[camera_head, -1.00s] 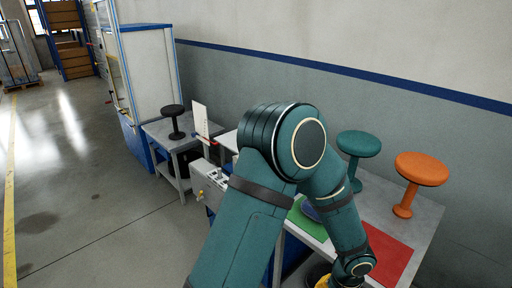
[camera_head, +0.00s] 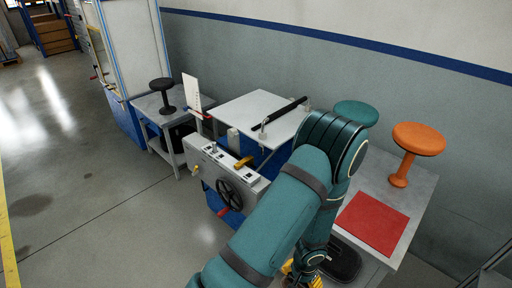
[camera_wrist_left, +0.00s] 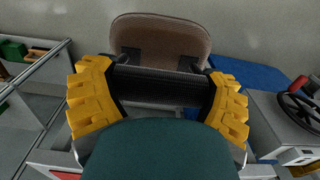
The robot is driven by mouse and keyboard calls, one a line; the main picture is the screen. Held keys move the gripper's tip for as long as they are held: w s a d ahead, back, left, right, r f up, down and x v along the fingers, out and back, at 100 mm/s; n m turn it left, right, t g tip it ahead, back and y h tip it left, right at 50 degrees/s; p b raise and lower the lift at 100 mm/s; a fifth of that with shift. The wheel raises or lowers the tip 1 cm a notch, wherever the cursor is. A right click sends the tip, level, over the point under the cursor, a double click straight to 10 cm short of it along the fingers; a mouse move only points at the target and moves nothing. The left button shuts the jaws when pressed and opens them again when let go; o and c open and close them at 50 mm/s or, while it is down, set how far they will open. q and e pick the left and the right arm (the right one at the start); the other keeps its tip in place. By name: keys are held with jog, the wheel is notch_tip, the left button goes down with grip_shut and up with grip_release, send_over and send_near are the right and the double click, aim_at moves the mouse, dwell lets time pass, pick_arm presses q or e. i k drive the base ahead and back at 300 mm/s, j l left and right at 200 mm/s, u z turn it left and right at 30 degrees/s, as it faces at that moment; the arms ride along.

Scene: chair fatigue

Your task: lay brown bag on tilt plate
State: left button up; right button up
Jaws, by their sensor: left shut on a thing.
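The tilt plate (camera_head: 245,105) is the pale flat top of the machine in the middle of the head view, with a black bar across its right part. In the left wrist view, the brown bag (camera_wrist_left: 160,32) shows as a rounded brown panel with dark patches, beyond a black roll-like handle (camera_wrist_left: 160,84). My left gripper (camera_wrist_left: 158,92) has its yellow fingers on either side of this handle, shut on it. My right gripper is not in view.
A grey control box (camera_head: 225,170) with a black handwheel (camera_head: 237,195) fronts the machine. A red mat (camera_head: 373,224) lies on the bench at right. Teal (camera_head: 356,112) and orange (camera_head: 418,138) stools stand behind; a black stool (camera_head: 162,90) stands left.

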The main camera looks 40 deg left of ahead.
aim_at(245, 114)
jog(key=j, duration=0.55)
jog(key=j+z, duration=0.15)
jog(key=j, duration=0.35)
jog(key=k+j, duration=0.1)
jog(key=j, duration=0.45)
jog(key=k+j+z, duration=0.1)
jog(key=j, duration=0.4)
jog(key=j+z, duration=0.1)
jog(key=j, duration=0.45)
jog(key=k+j, duration=0.15)
jog(key=j, duration=0.35)
jog(key=k+j+z, duration=0.15)
jog(key=j, duration=0.35)
jog(key=i, duration=0.05)
